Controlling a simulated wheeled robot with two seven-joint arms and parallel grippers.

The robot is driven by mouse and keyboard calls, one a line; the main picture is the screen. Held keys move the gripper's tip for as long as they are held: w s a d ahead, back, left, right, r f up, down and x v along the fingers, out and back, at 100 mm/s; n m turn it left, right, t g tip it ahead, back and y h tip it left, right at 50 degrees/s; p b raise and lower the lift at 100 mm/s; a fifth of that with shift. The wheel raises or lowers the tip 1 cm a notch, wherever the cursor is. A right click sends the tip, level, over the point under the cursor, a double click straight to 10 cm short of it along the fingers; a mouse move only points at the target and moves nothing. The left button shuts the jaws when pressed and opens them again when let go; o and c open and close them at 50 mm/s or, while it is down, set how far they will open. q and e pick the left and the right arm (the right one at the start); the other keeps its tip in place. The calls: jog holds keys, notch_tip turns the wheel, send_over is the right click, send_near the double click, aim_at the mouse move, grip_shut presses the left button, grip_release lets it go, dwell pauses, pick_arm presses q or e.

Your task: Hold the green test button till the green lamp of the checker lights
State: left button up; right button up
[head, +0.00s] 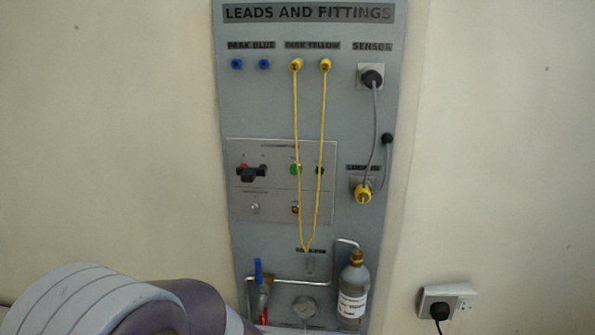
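The checker panel (274,192) is a grey plate in the middle of the board. A round green part (295,170) sits in its upper row, partly crossed by a yellow lead. I cannot tell whether it is the test button or the lamp, or whether it is lit. The panel's lettering is too small to read. Neither gripper is in view; only links of my own arm show at the lower left.
A looped yellow lead (301,130) hangs from two yellow park sockets across the panel. A grey sensor cable (375,125) hangs at right. A wall outlet (447,302) is at lower right.

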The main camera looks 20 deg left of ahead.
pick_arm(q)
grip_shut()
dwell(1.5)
